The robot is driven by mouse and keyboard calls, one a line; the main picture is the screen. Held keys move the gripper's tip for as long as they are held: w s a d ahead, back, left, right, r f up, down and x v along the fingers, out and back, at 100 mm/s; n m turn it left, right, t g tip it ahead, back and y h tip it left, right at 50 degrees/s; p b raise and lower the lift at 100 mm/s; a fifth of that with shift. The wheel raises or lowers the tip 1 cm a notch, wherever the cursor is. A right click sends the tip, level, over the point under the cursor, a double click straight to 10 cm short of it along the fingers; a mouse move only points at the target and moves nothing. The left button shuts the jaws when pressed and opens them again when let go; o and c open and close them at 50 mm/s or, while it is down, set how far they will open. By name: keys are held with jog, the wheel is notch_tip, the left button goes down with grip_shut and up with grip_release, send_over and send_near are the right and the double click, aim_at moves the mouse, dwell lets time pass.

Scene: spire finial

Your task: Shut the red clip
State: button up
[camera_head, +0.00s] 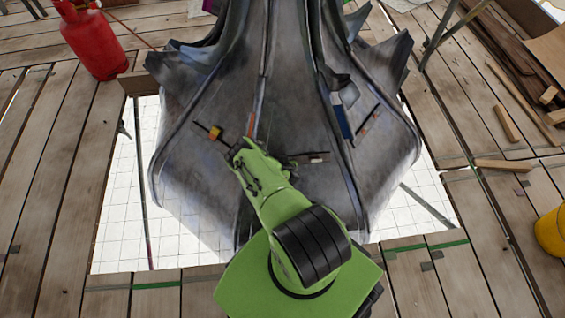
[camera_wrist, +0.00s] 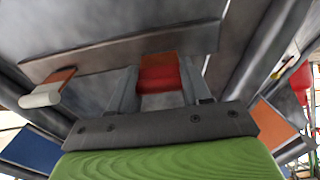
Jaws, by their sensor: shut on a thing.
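A red clip (camera_wrist: 160,80) with an orange upper face sits at a dark bar (camera_wrist: 125,50) on the grey metal surface in the wrist view. My gripper (camera_wrist: 160,72) has one finger on each side of the clip and is shut on it. In the head view my gripper (camera_head: 238,149) is at the left front face of the spire (camera_head: 285,110). A small orange-yellow block (camera_head: 215,132) on a dark bar is just beyond it. I cannot tell whether this block is the same clip. The clip's lower end is hidden behind the gripper body.
An orange tab with a white roll (camera_wrist: 45,92) hangs at the bar's left end in the wrist view. Raised ribs run up the spire. A red gas cylinder (camera_head: 95,42) stands at the back left. Timber offcuts (camera_head: 506,123) lie right, and a yellow container (camera_head: 551,232) stands at the right edge.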

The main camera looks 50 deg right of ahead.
jog(key=shift+d+r, duration=0.1)
jog(key=g+y, duration=0.1)
jog(key=w+d+g+y, duration=0.1)
jog(key=g+y, duration=0.1)
jog(key=shift+w+d+r, duration=0.1)
jog(key=shift+w+r, duration=0.2)
jog(key=shift+r, duration=0.1)
jog(key=shift+w+d+g+y, duration=0.25)
jog(key=shift+g+y, duration=0.25)
jog(key=shift+g, duration=0.15)
jog(key=shift+w+d+g+y, duration=0.15)
jog(key=shift+w+g+y, duration=0.1)
jog(key=shift+g+y, duration=0.35)
jog(key=shift+g, duration=0.25)
jog(key=o, duration=1.1)
jog(key=shift+c, duration=0.2)
notch_tip(320, 180, up, 16)
jog(key=s+p, duration=0.1)
jog(key=p, duration=0.7)
jog(key=shift+a+f, duration=0.15)
jog(key=shift+a, duration=0.3)
